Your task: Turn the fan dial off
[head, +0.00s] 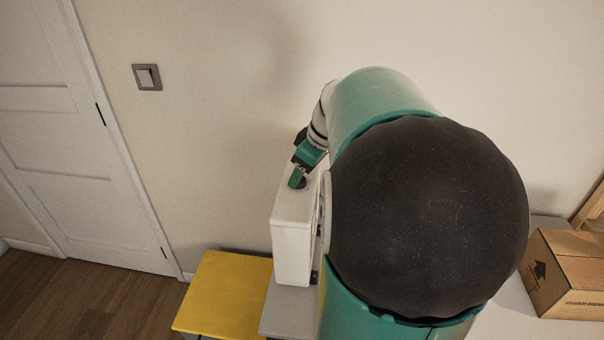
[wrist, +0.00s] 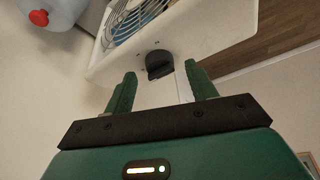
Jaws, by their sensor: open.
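The fan is a white box (head: 293,240) standing on a grey surface in the head view, partly hidden by my arm. In the wrist view the white fan housing (wrist: 215,40) shows its wire grille (wrist: 135,22). The dark round dial (wrist: 159,64) sits on the housing's face near its edge. My gripper (wrist: 160,88) is open, with one green finger on each side of the dial in the picture. The fingertips appear close to the dial, but I cannot tell whether they touch it. In the head view my gripper (head: 297,178) is at the top of the fan and hides the dial.
A yellow-topped stool or table (head: 225,290) stands left of the fan. A cardboard box (head: 568,272) is on the white surface at right. A light switch (head: 147,77) is on the wall. A grey container with a red knob (wrist: 38,18) shows in the wrist view.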

